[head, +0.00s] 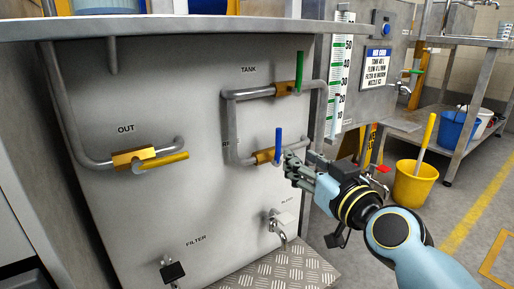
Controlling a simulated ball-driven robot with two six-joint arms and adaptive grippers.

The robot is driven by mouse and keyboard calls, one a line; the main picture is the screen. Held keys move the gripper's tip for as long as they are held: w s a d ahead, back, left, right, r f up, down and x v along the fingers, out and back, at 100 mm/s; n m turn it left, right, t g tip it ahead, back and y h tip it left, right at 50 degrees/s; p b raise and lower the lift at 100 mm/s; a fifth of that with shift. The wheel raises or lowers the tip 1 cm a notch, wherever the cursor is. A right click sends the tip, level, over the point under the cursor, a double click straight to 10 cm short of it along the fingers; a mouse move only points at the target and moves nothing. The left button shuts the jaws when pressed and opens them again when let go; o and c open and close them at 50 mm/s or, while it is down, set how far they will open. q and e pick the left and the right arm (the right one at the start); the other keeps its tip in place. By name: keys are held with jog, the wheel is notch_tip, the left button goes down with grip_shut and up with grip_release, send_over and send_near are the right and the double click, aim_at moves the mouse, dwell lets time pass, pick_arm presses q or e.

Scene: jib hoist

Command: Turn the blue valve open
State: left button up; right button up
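The blue valve handle (278,144) stands upright on a brass valve body (265,157), across the short horizontal pipe on the grey panel. My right gripper (289,164) is just right of and below the blue handle, its fingertips close to the valve's right end. I cannot tell whether it touches the valve or how far its fingers are apart. The blue handle is in plain view and not between the fingers. My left gripper is not in view.
A green handle (299,72) stands upright above, by the TANK label. A yellow handle (161,160) lies along the OUT pipe at left. A tap (280,228) and tread plate (282,272) are below. A yellow bucket (414,185) stands right, beyond my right arm.

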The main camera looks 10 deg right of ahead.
aim_at(280, 142)
jog(key=w, duration=0.3)
jog(key=w+a, duration=0.1)
jog(key=w, duration=0.6)
jog(key=shift+w+a+r, duration=0.1)
jog(key=shift+w+a, duration=0.1)
jog(key=shift+a, duration=0.1)
jog(key=shift+c, duration=0.3)
grip_shut()
